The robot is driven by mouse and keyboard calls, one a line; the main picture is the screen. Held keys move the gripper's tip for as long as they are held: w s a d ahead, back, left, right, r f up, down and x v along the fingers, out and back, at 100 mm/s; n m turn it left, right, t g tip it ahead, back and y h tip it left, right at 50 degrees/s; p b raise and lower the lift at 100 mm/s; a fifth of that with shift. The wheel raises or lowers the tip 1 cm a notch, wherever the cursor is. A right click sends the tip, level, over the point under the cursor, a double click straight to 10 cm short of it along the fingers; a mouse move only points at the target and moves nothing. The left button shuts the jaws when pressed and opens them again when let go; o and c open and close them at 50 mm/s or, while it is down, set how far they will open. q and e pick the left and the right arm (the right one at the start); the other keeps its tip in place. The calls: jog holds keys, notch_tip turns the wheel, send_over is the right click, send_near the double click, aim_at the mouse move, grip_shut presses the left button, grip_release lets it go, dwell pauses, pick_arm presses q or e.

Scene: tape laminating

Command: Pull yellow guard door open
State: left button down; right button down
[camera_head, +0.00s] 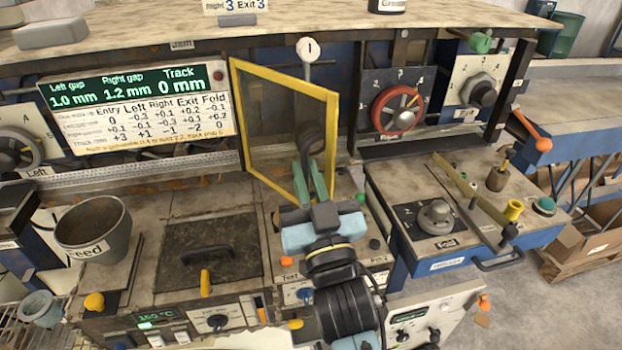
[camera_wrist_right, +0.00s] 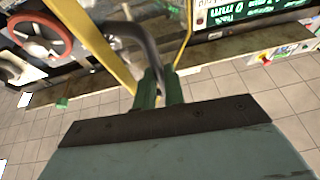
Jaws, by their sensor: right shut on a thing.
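The yellow guard door (camera_head: 284,79), a yellow frame around a clear panel, stands at the middle of the machine. Its right edge looks nearer to me than its left edge, so it appears angled outward. My right gripper (camera_head: 309,168) reaches up to the door's lower right part. In the right wrist view, the green fingers of my right gripper (camera_wrist_right: 160,88) are shut on a dark curved handle (camera_wrist_right: 133,34) beside the yellow frame (camera_wrist_right: 112,62). The fingers hide part of the handle. My left gripper is not in view.
A black-handled plate (camera_head: 180,262) and a grey feed pot (camera_head: 93,226) are left of my right arm. A red-ringed dial (camera_head: 397,108) is right of the door. A blue side table (camera_head: 470,247) with a knob and small posts stands at right.

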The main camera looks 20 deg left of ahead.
jog(key=c, duration=1.9)
grip_release()
jog(key=shift+s+a+r, duration=0.1)
jog(key=shift+a+r, duration=0.1)
jog(key=shift+r, duration=0.15)
jog(key=shift+c, duration=0.2)
jog(key=shift+o, duration=0.9)
jog(key=shift+a+f, duration=0.1)
jog(key=shift+a, duration=0.05)
jog(key=b+v, duration=0.2)
jog(key=v, duration=1.1)
jog(key=shift+f+b, duration=0.25)
jog(key=shift+b, duration=0.1)
